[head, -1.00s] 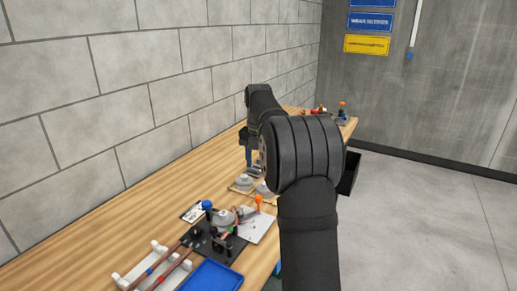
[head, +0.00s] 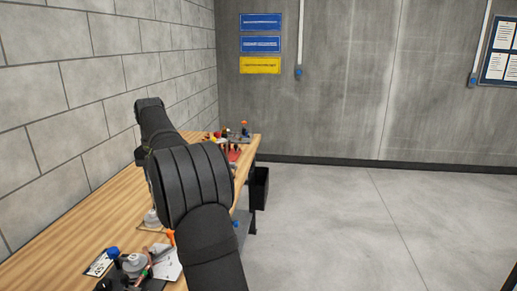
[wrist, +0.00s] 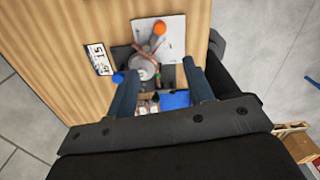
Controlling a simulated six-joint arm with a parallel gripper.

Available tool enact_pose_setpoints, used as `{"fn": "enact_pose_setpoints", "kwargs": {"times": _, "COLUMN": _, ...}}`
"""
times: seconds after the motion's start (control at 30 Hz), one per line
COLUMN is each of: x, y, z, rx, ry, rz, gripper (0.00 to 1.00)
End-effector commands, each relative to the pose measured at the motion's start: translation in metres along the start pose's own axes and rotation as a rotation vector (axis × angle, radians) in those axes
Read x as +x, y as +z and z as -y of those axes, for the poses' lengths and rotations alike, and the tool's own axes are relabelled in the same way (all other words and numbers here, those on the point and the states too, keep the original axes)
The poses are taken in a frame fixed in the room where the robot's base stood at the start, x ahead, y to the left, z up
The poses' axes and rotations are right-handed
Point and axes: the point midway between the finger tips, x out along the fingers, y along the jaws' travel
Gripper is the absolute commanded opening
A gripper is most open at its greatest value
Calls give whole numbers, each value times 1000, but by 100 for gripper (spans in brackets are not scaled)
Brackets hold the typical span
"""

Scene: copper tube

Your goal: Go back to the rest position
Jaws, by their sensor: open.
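My gripper (wrist: 160,72) is open, its two dark fingers apart with nothing between them in the wrist view. It is above the wooden bench (wrist: 70,35) and over the bending fixture, with a gap to it. The fixture's grey round die (wrist: 147,66) shows between the fingers, with an orange knob (wrist: 160,27) and a blue knob (wrist: 118,78) near it. In the head view my black arm reaches over the bench (head: 95,205) and hides most of the gripper. The fixture (head: 133,263) is at the lower left there, partly cut off by the picture's edge.
A white plate (wrist: 172,38) and a tag marked 15 (wrist: 99,59) lie by the fixture. A blue tray (wrist: 174,100) is beyond it. Red and orange items (head: 235,138) stand at the bench's far end. A block wall borders the left; open floor (head: 370,220) is at right.

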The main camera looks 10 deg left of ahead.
Motion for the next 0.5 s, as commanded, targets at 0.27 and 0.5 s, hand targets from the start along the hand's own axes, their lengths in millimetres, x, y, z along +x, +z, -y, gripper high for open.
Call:
{"fn": "enact_pose_setpoints", "kwargs": {"times": 0.27, "x": 39, "y": -1, "z": 0, "rx": 0, "ry": -2, "rz": -4, "gripper": 48}}
{"fn": "enact_pose_setpoints", "kwargs": {"times": 0.5, "x": 88, "y": 0, "z": 0, "rx": 0, "ry": -2, "rz": -4, "gripper": 48}}
